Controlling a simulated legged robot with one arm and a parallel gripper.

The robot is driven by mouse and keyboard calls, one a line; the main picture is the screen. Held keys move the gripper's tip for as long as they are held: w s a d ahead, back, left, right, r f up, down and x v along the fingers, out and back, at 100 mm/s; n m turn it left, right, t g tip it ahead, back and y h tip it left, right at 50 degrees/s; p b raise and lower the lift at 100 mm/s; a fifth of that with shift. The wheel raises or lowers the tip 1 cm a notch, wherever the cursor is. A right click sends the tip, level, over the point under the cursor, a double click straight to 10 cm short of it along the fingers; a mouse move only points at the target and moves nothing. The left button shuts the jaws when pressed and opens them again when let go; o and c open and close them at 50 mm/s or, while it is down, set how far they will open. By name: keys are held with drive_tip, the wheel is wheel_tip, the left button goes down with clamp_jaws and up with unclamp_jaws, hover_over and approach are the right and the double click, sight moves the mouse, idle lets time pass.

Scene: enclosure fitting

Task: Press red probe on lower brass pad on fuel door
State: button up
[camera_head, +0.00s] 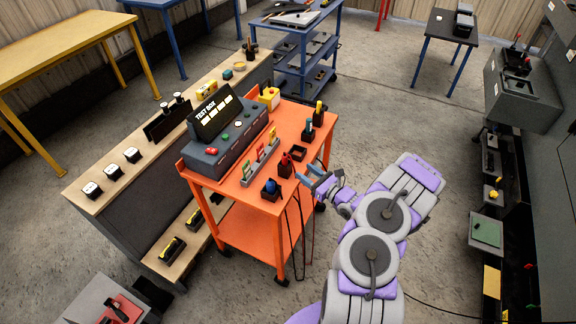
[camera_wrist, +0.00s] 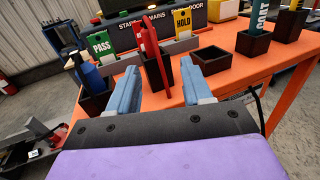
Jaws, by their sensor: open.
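The red probe (camera_head: 286,160) stands in a small black holder on the orange cart. In the wrist view the red probe (camera_wrist: 152,48) rises from its black holder (camera_wrist: 157,73), ahead of my gripper (camera_wrist: 158,82) and between the lines of its two blue fingers. The fingers are open and apart, with nothing held. In the head view my gripper (camera_head: 308,174) is just right of the probe, over the cart's right edge. I cannot make out the fuel door or its brass pads in either view.
The orange cart (camera_head: 209,190) also carries a test box (camera_head: 233,138), a card rack (camera_head: 262,168) and a blue probe (camera_head: 271,186) in another holder. A grey cabinet (camera_head: 552,190) lines the right; open floor lies between.

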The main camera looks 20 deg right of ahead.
sight(287, 161)
drive_tip(key=w+a, duration=0.1)
drive_tip(key=w, duration=0.1)
drive_tip(key=w+a, duration=0.1)
drive_tip(key=a, duration=0.1)
drive_tip(key=shift+w+a+r+b, duration=0.2)
drive_tip(key=shift+w+b, duration=0.15)
drive_tip(key=shift+w, duration=0.05)
drive_tip(key=shift+w+a, duration=0.1)
drive_tip(key=shift+w, duration=0.1)
drive_tip(key=shift+w+d, duration=0.35)
drive_tip(key=shift+w, duration=0.1)
drive_tip(key=b+x, duration=0.1)
drive_tip(key=x, duration=0.3)
drive_tip(key=shift+w+a+r, duration=0.1)
drive_tip(key=shift+a+r, duration=0.05)
drive_tip(key=shift+a, duration=0.45)
drive_tip(key=shift+d, duration=0.75)
drive_tip(key=c, duration=0.5)
drive_tip(key=shift+a, duration=0.2)
drive_tip(key=c, duration=0.3)
drive_tip(key=shift+a, duration=0.25)
clamp_jaws()
